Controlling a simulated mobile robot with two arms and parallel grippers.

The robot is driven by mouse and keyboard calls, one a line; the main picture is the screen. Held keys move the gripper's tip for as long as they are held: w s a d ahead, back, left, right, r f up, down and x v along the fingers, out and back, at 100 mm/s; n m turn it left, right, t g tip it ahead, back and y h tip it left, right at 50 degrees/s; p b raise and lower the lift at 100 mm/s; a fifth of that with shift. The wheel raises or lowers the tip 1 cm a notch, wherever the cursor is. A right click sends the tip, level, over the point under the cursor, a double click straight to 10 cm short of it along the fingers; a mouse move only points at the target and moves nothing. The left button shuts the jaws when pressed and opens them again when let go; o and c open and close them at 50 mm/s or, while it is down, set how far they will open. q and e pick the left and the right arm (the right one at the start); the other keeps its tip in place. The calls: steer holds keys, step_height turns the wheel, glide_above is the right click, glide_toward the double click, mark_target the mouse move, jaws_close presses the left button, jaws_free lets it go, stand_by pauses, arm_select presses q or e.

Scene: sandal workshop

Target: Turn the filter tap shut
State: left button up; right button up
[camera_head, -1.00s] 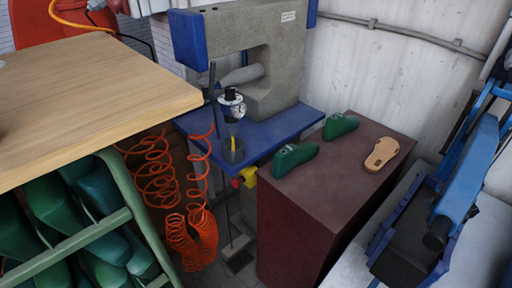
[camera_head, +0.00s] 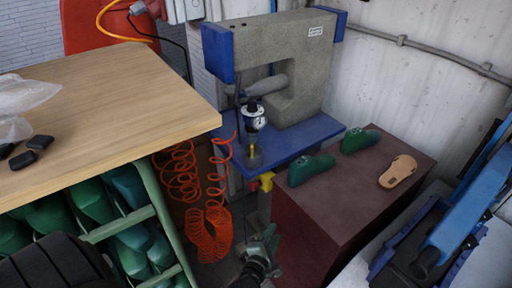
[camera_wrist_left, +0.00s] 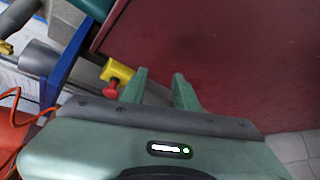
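The filter unit (camera_head: 254,120) with its round gauge hangs in front of the grey press, with a cup-shaped bowl below it. The yellow tap (camera_head: 266,181) with a red part sits under the blue table's front edge. In the left wrist view the yellow tap body (camera_wrist_left: 117,70) and its red knob (camera_wrist_left: 111,88) show left of my fingers. My left gripper (camera_head: 268,237) is below the tap in the head view, apart from it. Its two green fingers (camera_wrist_left: 160,88) stand apart with nothing between them. My right gripper is not in view.
A dark red cabinet (camera_head: 300,225) carrying green lasts and a tan sole stands close right of my left gripper. Coiled orange hoses (camera_head: 215,215) hang to the left. A wooden bench (camera_head: 120,100) is at left and a blue machine (camera_head: 465,220) at right.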

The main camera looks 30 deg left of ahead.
arm_select(q)
steer(key=w+a+r+n+t+y, duration=0.1)
steer(key=w+a+r+n+y, duration=0.2)
steer(key=r+n, duration=0.5)
steer(key=n+y+p, duration=0.2)
steer(key=n+y, duration=0.2)
steer(key=n, duration=0.4)
glide_toward(252, 152)
steer(key=p+x, duration=0.1)
steer(key=x, duration=0.6)
steer(key=shift+a, duration=0.15)
steer(key=shift+w+a, duration=0.3)
steer(key=shift+w, duration=0.3)
steer(key=shift+f, duration=0.1)
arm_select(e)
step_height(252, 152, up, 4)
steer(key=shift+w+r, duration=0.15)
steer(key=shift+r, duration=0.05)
arm_select(q)
jaws_close()
